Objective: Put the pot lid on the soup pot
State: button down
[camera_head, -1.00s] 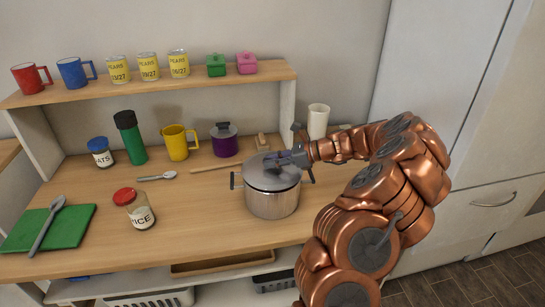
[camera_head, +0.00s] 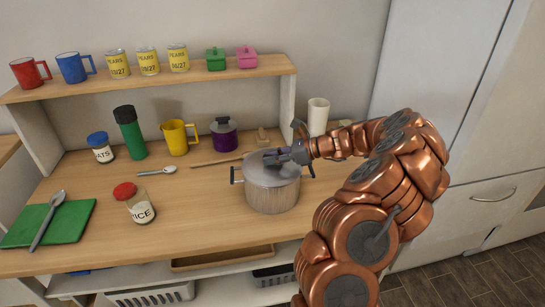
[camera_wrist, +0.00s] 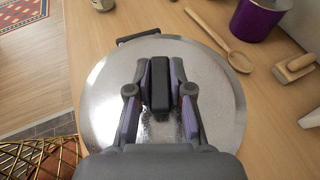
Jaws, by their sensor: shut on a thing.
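The soup pot (camera_head: 272,196) is a steel pot with dark side handles on the wooden counter. The pot lid (camera_head: 259,174) is a round silver disc with a dark knob. It lies level over the pot's mouth; whether it is fully seated all round I cannot tell. My gripper (camera_head: 276,158) is above the lid, reaching in from the right. In the wrist view my gripper (camera_wrist: 160,90) is shut on the lid's dark knob. The lid (camera_wrist: 100,105) fills the middle there and hides most of the pot. One pot handle (camera_wrist: 138,37) shows beyond the lid.
A purple pot (camera_head: 223,140), a yellow mug (camera_head: 175,138) and a wooden spoon (camera_head: 216,162) lie behind. A rice jar (camera_head: 138,207) stands left of the pot. A white cup (camera_head: 318,117) is behind my wrist. The counter between jar and pot is clear.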

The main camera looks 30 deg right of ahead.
jog(key=shift+f, duration=0.4)
jog(key=c, duration=1)
grip_release()
jog(key=shift+o, duration=0.2)
jog(key=shift+s+d, duration=0.1)
jog(key=v, duration=1.1)
jog(key=shift+s+d+r, duration=0.2)
jog(key=shift+s, duration=0.05)
